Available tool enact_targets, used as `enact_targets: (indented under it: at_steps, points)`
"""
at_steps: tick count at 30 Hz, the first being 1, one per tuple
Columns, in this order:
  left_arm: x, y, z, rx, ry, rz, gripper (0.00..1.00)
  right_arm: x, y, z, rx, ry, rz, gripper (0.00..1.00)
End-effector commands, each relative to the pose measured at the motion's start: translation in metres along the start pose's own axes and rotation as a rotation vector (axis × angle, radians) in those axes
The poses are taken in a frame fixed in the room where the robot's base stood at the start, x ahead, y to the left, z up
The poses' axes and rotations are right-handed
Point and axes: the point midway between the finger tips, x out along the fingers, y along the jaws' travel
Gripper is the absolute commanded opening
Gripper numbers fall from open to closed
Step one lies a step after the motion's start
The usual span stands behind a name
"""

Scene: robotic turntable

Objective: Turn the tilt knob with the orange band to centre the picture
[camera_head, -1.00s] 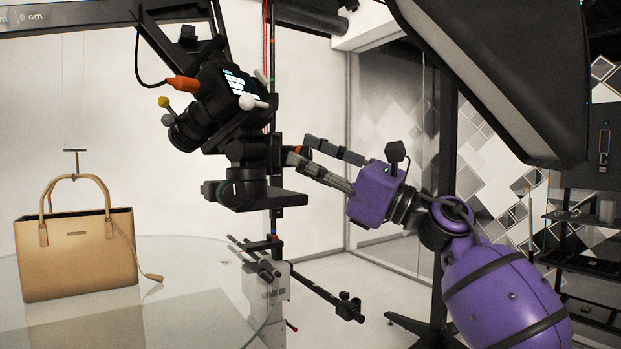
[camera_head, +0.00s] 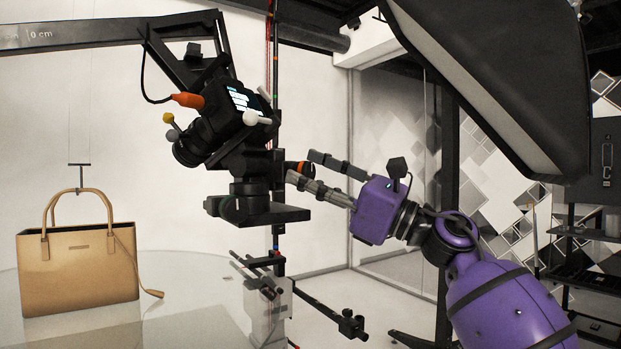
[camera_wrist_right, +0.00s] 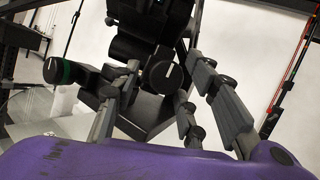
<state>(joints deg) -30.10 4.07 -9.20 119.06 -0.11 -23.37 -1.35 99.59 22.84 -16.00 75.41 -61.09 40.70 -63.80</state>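The tilt knob (camera_head: 297,167) is dark with an orange band, on the right side of the tripod head under the black camera (camera_head: 222,115). It also shows in the right wrist view as a round dark knob (camera_wrist_right: 164,76) with a white line, its orange band not visible there. My right gripper (camera_head: 301,166) is open, its fingers on either side of the knob; I cannot tell whether they touch it. The camera's lens points down left, and its lit screen (camera_head: 246,103) is too small to read. My left gripper is not in view.
A green-banded knob (camera_wrist_right: 58,71) is left of the tilt knob in the wrist view. A tan handbag (camera_head: 80,265) stands on the round glass turntable (camera_head: 185,275). A softbox (camera_head: 490,90) hangs above my right arm. A clamp arm (camera_head: 335,318) extends below the camera.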

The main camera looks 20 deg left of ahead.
Motion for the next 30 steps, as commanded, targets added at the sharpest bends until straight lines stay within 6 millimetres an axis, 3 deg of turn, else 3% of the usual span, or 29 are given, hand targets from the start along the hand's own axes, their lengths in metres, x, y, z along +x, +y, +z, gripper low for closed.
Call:
enact_targets:
  at_steps: [5,18,24,30]
  points:
    - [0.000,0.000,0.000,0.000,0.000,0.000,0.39,-0.019,-0.001,-0.001,0.001,0.000,-0.004,0.40]
    - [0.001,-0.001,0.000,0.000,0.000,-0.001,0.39,-0.104,0.001,-0.001,0.001,0.001,0.000,0.40]
    - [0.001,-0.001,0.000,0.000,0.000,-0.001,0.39,-0.118,0.001,0.000,0.001,0.001,0.002,0.40]
    - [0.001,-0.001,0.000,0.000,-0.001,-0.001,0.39,-0.119,0.001,0.000,0.001,0.000,0.002,0.40]
